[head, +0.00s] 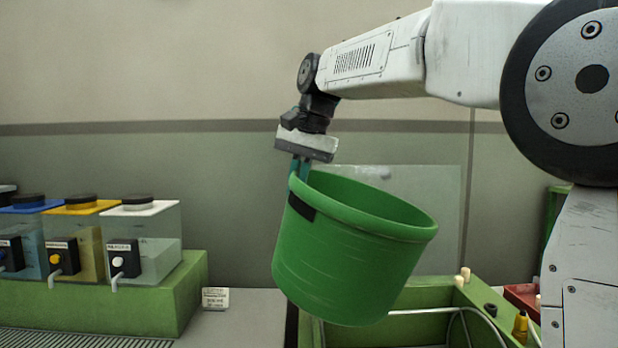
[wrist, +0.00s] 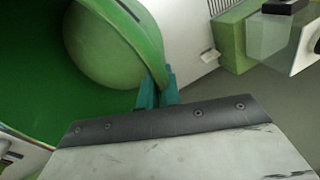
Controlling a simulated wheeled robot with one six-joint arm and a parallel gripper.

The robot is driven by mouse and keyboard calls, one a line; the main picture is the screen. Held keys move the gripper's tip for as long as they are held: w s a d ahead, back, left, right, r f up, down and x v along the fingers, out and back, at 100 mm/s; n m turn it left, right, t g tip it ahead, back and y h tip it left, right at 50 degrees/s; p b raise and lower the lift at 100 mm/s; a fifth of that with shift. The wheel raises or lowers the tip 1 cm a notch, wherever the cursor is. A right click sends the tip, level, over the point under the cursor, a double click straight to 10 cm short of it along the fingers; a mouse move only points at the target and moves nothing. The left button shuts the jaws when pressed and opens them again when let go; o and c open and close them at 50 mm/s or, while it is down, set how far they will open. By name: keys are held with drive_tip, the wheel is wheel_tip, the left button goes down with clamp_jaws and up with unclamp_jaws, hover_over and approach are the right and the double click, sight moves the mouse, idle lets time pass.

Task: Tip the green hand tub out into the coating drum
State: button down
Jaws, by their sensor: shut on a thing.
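The green hand tub (head: 345,265) hangs in the air in the head view, tilted with its mouth leaning down to the right. My gripper (head: 301,170) is shut on its upper left rim, beside a dark patch on the wall. In the wrist view the teal fingers (wrist: 157,92) pinch the rim of the tub (wrist: 30,85). A pale round surface shows inside the rim there; I cannot tell whether it is the tub's bottom or contents. No corks are seen falling. I cannot make out the coating drum for certain; the tub covers part of the area below it.
A clear panel stands behind. At left, several lidded dispensers (head: 140,240) sit on a green block (head: 190,285) beside a small label card (head: 215,298).

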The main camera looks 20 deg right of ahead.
drive_tip(key=shift+w+a+f+g+h, duration=0.1)
drive_tip(key=shift+f+g+h, duration=0.35)
drive_tip(key=shift+f, duration=0.5)
drive_tip(key=shift+s+a+f+g+h, duration=0.1)
drive_tip(key=shift+f+g+h, duration=0.1)
drive_tip(key=shift+f+h, duration=0.6)
drive_tip(key=shift+w+a+f+g+h, duration=0.1)
drive_tip(key=shift+f+g+h, duration=0.25)
drive_tip(key=shift+f, duration=0.75)
drive_tip(key=shift+d, duration=0.1)
drive_tip(key=r+y, duration=0.1)
drive_tip(key=r, duration=0.1)
drive_tip(key=r+t+y, duration=0.1)
drive_tip(key=r, duration=0.1)
drive_tip(key=r+t+y, duration=0.1)
drive_tip(key=shift+s+d+r, duration=0.2)
drive_tip(key=shift+d+r, duration=0.15)
drive_tip(key=shift+r, duration=0.05)
drive_tip(key=s+d+r+t+y, duration=0.2)
drive_tip(key=s+d+t+y, duration=0.1)
drive_tip(key=d+y, duration=0.2)
drive_tip(key=shift+r, duration=0.1)
